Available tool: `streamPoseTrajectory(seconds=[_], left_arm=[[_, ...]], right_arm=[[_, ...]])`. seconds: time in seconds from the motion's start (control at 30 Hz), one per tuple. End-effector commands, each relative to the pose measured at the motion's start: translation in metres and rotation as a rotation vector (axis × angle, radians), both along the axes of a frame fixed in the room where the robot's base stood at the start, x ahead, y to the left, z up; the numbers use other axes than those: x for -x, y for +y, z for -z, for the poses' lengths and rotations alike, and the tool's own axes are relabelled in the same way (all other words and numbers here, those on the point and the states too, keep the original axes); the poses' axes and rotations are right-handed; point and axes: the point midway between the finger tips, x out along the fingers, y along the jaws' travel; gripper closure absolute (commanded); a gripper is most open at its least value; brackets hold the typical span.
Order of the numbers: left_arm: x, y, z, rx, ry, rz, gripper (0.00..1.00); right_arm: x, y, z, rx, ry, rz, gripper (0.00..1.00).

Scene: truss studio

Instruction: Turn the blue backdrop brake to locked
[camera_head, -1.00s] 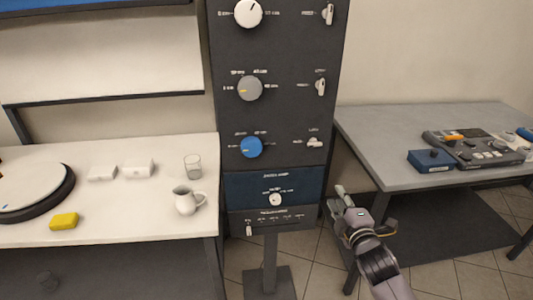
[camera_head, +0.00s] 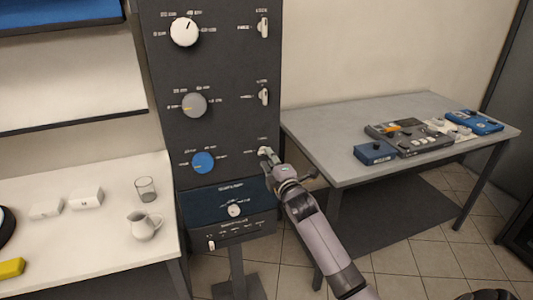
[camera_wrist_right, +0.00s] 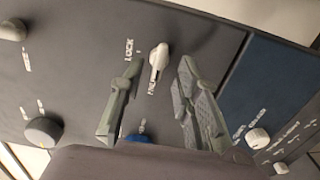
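The blue backdrop brake is a small white lever (camera_wrist_right: 157,62) on the dark panel (camera_head: 225,75), right of the blue knob (camera_head: 203,162). In the right wrist view the lever's narrow end points at the lower label, which looks like FREE; LOCK is printed beside the lever. My right gripper (camera_wrist_right: 161,68) is open, with one finger on either side of the lever; I cannot tell whether either touches it. In the head view the right gripper (camera_head: 269,157) is at the panel and partly hides the lever. My left gripper is not in view.
Two similar white levers, upper (camera_head: 263,27) and middle (camera_head: 264,96), sit above it. A blue panel section with a white knob (camera_head: 234,210) is below. A grey table (camera_head: 320,125) with control boxes stands right; a white table with a jug (camera_head: 143,226) stands left.

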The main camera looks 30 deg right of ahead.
Motion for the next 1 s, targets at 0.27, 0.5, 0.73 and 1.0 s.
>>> streamPoseTrajectory(seconds=[0.27, 0.5, 0.73, 1.0], left_arm=[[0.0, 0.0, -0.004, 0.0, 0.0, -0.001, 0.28], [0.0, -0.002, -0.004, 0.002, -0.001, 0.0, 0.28], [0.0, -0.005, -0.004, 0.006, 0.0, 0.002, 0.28], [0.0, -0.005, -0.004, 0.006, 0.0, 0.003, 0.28]], right_arm=[[-0.028, -0.007, -0.001, -0.001, -0.001, 0.0, 0.7], [-0.031, -0.007, 0.0, 0.0, 0.0, 0.0, 0.7], [-0.031, -0.007, 0.0, 0.0, 0.0, 0.0, 0.78], [-0.03, -0.007, 0.001, 0.0, 0.0, 0.0, 0.96]])
